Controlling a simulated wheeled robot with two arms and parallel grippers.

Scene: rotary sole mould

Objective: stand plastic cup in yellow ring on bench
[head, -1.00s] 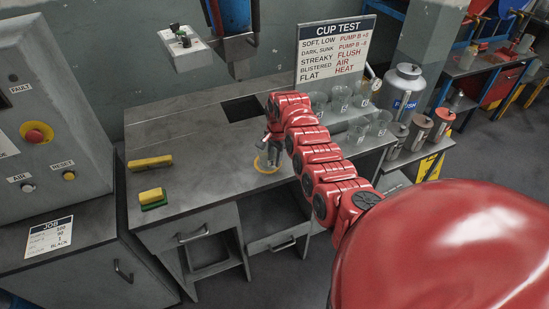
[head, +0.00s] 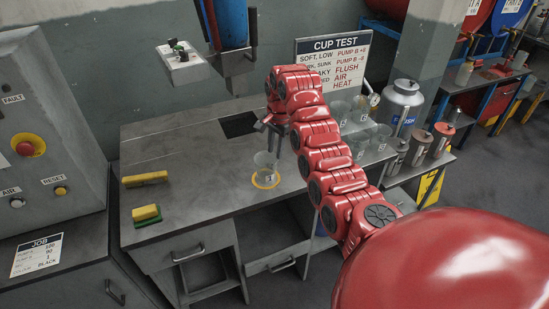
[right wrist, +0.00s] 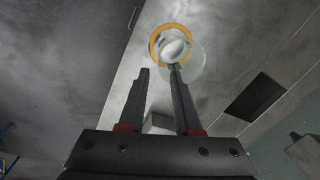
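A clear plastic cup (head: 265,164) stands upright on the bench (head: 185,186), with the yellow ring (head: 266,181) around its base. In the right wrist view the cup (right wrist: 188,58) overlaps the yellow ring (right wrist: 158,36), so I cannot tell there how well it is centred. My right gripper (head: 262,127) is above and just behind the cup in the head view. In the right wrist view its two fingers (right wrist: 160,70) are apart with nothing between them, and one tip overlaps the cup's edge. My left gripper is not in view.
Several more clear cups (head: 357,142) stand on the bench's right side, partly behind my right arm. A dark opening (head: 238,124) is in the bench top. The CUP TEST sign (head: 328,62) stands behind.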

